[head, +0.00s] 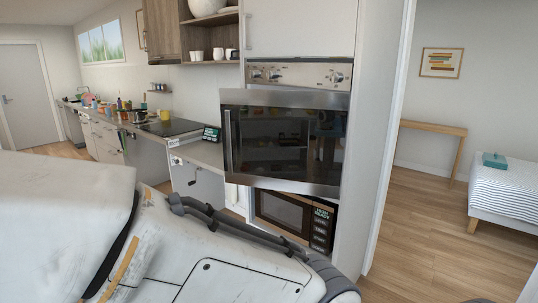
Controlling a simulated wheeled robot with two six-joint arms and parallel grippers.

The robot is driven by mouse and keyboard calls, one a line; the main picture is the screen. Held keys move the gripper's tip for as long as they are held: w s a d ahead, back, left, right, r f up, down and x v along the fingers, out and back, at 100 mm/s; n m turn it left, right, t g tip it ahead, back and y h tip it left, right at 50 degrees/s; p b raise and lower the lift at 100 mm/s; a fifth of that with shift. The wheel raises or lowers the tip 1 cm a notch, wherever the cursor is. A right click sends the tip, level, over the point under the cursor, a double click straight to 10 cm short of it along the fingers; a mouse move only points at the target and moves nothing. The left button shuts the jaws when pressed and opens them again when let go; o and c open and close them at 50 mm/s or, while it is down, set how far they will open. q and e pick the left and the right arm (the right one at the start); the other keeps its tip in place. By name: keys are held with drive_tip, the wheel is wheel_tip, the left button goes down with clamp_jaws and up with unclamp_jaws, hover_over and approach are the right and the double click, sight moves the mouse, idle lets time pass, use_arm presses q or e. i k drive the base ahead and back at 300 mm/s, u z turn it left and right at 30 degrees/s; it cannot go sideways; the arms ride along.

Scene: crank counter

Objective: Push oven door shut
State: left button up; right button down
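The oven door (283,142) is a dark glass panel with a steel frame, set in the tall cabinet in the middle of the head view. It stands ajar: its left edge juts out past the cabinet front, and its right edge is close to the cabinet. A vertical handle (228,141) runs along the door's left side. The oven's control panel (300,75) with knobs is just above it. The oven's inside is hidden behind the door. One of my large white arm links fills the lower left, below the door. Neither gripper shows.
A microwave (293,215) sits below the oven, partly hidden by my arm. A counter with a black cooktop (172,127) and several small items runs off to the left. To the right are open wooden floor (420,235), a wooden table (433,128) and a bed (505,190).

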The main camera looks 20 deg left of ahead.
sight(294, 141)
drive_tip(key=z, duration=0.05)
drive_tip(key=i, duration=0.75)
drive_tip(key=u, duration=0.9)
drive_tip(key=i, duration=0.55)
drive_tip(key=u, duration=0.55)
